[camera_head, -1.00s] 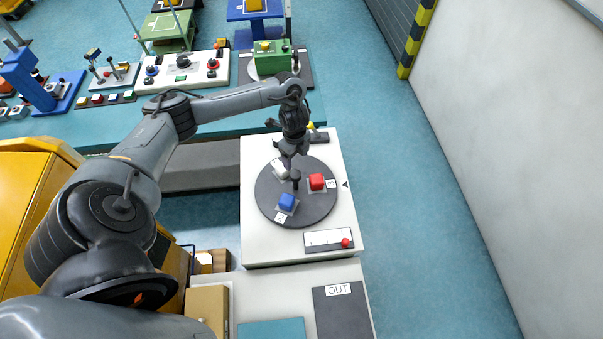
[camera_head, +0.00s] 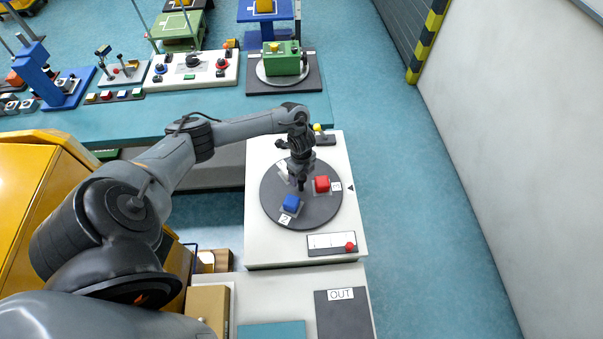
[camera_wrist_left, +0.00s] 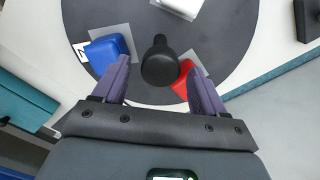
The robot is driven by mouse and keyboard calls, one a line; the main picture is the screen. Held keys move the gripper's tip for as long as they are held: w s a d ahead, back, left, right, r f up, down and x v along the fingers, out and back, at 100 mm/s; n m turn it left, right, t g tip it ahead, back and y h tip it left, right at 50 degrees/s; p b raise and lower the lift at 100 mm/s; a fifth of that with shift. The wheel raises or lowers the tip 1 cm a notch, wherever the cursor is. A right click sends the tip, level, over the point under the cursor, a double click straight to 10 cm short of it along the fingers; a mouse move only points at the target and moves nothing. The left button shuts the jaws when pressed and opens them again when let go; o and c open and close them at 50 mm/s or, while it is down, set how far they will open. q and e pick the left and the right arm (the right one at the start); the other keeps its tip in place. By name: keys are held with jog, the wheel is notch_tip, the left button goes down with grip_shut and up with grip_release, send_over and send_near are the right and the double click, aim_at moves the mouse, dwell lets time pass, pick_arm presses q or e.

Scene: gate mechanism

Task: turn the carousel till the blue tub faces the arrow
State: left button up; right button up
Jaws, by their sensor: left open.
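The dark grey round carousel (camera_head: 312,212) lies on a white stand. The blue tub (camera_head: 291,203) sits at its front left, beside a number tag. The red tub (camera_head: 322,184) sits on its right side, nearest the small black arrow (camera_head: 350,187) on the stand. A white tub (camera_wrist_left: 180,7) is partly cut off in the left wrist view and mostly hidden by my arm in the head view. A black knob (camera_wrist_left: 160,62) stands up from the carousel. My left gripper (camera_head: 301,182) is open over the carousel, its fingers on either side of the knob in the left wrist view. Contact cannot be told.
A white scale with a red knob (camera_head: 350,246) is at the stand's front right. A yellow-topped lever (camera_head: 318,129) stands at its back. A dark OUT pad (camera_head: 341,315) lies in front. A bench with several control panels (camera_head: 190,68) is behind; floor is free to the right.

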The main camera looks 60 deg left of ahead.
pick_arm(q)
jog(key=shift+c, duration=0.3)
grip_shut()
